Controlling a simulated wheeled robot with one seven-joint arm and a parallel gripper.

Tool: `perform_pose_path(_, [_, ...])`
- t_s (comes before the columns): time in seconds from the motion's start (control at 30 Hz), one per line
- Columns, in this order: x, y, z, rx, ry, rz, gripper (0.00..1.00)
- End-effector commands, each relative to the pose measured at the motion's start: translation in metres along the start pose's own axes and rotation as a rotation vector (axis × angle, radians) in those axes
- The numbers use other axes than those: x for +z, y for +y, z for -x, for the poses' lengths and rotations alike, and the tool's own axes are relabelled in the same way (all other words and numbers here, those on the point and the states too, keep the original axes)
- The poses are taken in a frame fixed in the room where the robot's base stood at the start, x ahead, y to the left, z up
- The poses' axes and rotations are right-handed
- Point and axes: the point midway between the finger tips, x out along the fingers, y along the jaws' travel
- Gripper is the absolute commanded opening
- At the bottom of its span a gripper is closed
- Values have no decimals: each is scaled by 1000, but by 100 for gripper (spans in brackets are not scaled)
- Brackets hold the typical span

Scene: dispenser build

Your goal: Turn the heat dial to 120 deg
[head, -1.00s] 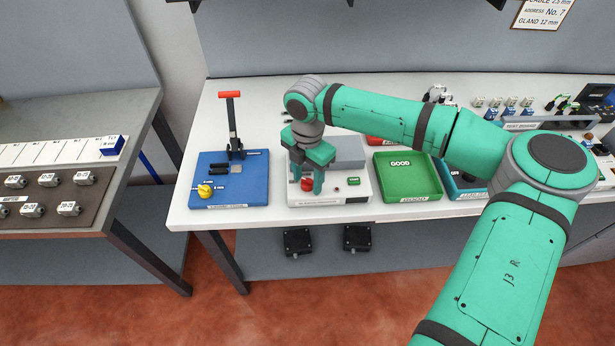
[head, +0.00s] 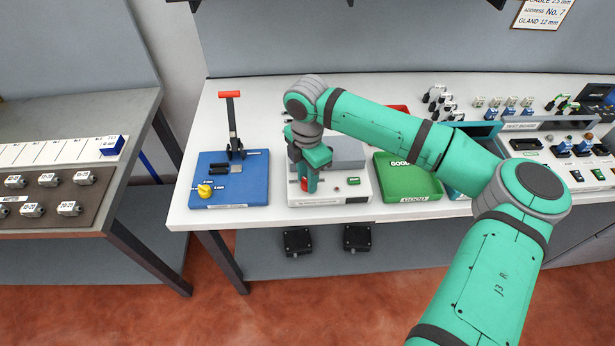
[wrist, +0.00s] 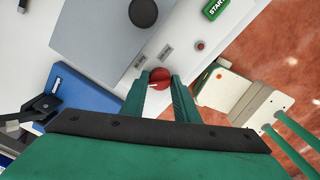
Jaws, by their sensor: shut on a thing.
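The heat dial is a round red knob (wrist: 160,78) with a pale pointer mark, on the front left of a white machine (head: 335,190). In the wrist view my gripper (wrist: 160,86) has one finger on each side of the dial, shut on it. In the head view my gripper (head: 304,186) points down over the dial, and its fingers hide most of the red.
The machine has a grey block (head: 346,152) and a green START button (wrist: 215,8). A blue base (head: 240,190) with a red-handled lever and yellow knob stands to the left. A green GOOD tray (head: 408,190) stands to the right.

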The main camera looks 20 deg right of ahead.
Motion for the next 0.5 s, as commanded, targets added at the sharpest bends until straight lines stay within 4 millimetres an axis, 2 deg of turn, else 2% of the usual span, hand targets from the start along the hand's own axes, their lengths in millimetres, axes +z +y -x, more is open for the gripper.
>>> perform_pose_path(0.5, [-1,0,-1,0,4,-491,5])
